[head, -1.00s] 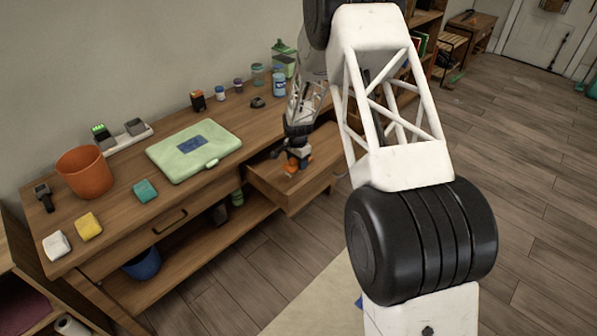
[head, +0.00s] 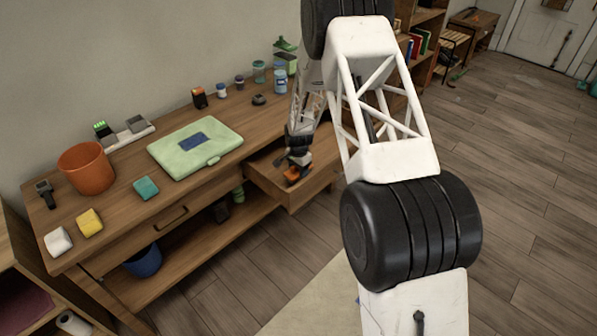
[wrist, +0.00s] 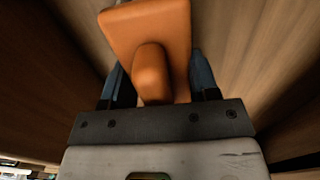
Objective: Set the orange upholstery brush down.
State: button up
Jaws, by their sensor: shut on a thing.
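The orange upholstery brush (wrist: 146,28) fills the upper middle of the wrist view, with a rounded orange handle toward me. My gripper (wrist: 158,78) is shut on it, with a bluish finger on each side of the handle. In the head view the brush shows as a small orange patch (head: 292,176) under my gripper (head: 297,164). Both are at the open drawer (head: 270,182) of the wooden desk, low over or inside it. Whether the brush touches the drawer floor I cannot tell. Its underside is hidden.
The desk top (head: 130,215) carries a green case (head: 195,148), an orange pot (head: 87,168), a teal block (head: 146,188) and a yellow block (head: 90,222). Several jars (head: 259,71) stand at the back. The drawer's walls surround the brush area.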

jog(key=shift+f, duration=0.5)
jog(key=shift+f, duration=0.15)
jog(key=o, duration=1)
notch_tip(320, 180, up, 12)
jog(key=shift+f, duration=0.15)
jog(key=shift+r, duration=0.3)
dwell(0.6)
